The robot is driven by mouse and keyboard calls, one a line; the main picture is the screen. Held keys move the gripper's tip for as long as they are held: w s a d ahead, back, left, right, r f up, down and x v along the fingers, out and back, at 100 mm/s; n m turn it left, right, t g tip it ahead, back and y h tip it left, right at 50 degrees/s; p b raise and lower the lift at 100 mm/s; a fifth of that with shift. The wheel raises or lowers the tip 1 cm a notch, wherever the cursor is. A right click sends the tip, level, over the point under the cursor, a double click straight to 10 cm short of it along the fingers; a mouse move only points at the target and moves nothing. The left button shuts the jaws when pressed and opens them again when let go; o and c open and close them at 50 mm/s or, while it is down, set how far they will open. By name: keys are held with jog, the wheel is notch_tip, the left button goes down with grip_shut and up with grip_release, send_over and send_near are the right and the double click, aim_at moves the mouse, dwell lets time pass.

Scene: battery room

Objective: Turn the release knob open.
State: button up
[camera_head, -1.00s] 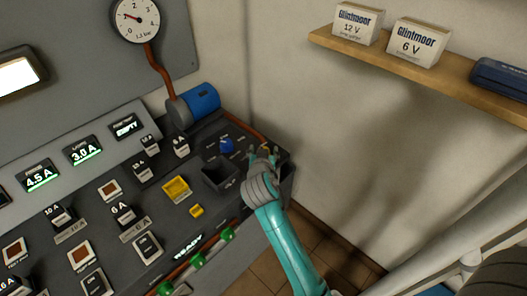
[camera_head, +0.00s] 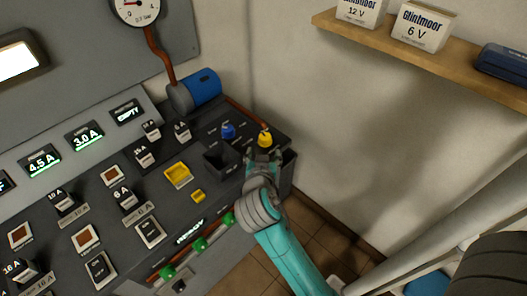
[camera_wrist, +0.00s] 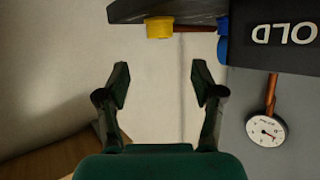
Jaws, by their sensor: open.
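A yellow knob (camera_head: 265,138) and a blue knob (camera_head: 228,131) stand at the far right end of the dark console. I cannot read their labels, so I cannot tell which is the release knob. My gripper (camera_head: 264,160) is just on the near side of the yellow knob, apart from it. In the wrist view, my gripper (camera_wrist: 160,85) is open, with nothing between its fingers. The yellow knob (camera_wrist: 159,27) shows above the fingers there, at the console edge, and the blue knob (camera_wrist: 223,40) shows to its right, partly cut by the panel.
An open dark box (camera_head: 217,163) sits left of my gripper. A blue cylinder (camera_head: 203,86) lies behind, and a red-brown pipe (camera_head: 160,55) runs up to the gauge (camera_head: 135,8). A shelf (camera_head: 430,62) with boxes hangs on the right wall. Clear wall lies right of the console.

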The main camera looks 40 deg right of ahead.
jog(key=s+a+f+n+t+y, duration=0.3)
jog(key=s+a+f+n+y, duration=0.35)
jog(key=s+a+f, duration=0.45)
jog(key=s+a+n+t+y, duration=0.1)
jog(key=s+a+n+y, duration=0.15)
jog(key=s, duration=0.65)
send_near(268, 138)
jog(key=x, duration=1.1)
jog(key=shift+a, duration=0.1)
